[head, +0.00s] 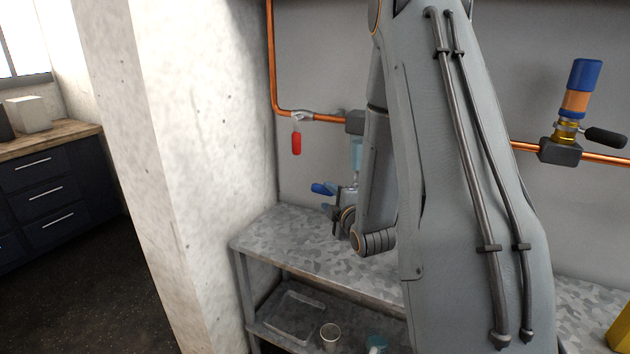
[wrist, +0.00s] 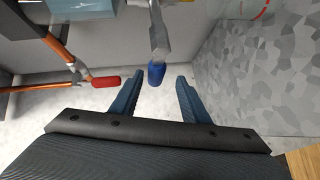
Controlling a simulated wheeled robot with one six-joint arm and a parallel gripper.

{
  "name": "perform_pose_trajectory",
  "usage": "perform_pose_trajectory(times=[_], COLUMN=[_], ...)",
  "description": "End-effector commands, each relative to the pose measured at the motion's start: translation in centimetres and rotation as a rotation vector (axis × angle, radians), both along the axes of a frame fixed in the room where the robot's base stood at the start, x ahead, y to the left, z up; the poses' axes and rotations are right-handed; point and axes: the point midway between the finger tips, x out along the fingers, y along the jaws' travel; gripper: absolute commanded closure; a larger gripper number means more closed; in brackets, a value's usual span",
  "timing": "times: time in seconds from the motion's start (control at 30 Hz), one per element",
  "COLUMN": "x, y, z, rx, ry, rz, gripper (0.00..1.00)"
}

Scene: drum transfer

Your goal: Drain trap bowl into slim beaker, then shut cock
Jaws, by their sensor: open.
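The trap bowl (head: 357,155) is a pale blue see-through vessel under the copper pipe, partly hidden by my arm. The cock's blue handle (head: 323,188) points left below it. In the wrist view the blue handle (wrist: 156,75) ends a grey metal lever and lies between my open fingertips, with a gap on both sides. My gripper (wrist: 159,79) is open and holds nothing. In the head view it is small and mostly hidden behind my arm. A clear rounded vessel with red marks (wrist: 255,8) is cut off at the wrist view's top; I cannot tell if it is the slim beaker.
A red-handled valve (head: 296,143) hangs on the pipe to the left; the red handle (wrist: 105,82) also shows in the wrist view. A blue-and-orange fitting (head: 577,90) stands on the pipe at right. The bench top (head: 280,238) is clear at left. A cup (head: 330,335) stands on the shelf below.

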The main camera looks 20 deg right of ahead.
Motion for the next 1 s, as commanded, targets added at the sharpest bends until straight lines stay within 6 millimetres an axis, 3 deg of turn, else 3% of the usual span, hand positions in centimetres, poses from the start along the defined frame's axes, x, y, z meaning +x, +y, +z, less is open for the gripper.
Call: perform_pose_trajectory(times=[0.23,0.7,1.0], x=[0.7,7.0,7.7], y=[-0.3,-0.9,-1.1], z=[0.3,-0.6,-0.8], rx=[-0.029,-0.026,-0.026], ry=[-0.026,-0.025,-0.025], rz=[0.006,0.006,0.004], gripper=[0.58,0.58,0.58])
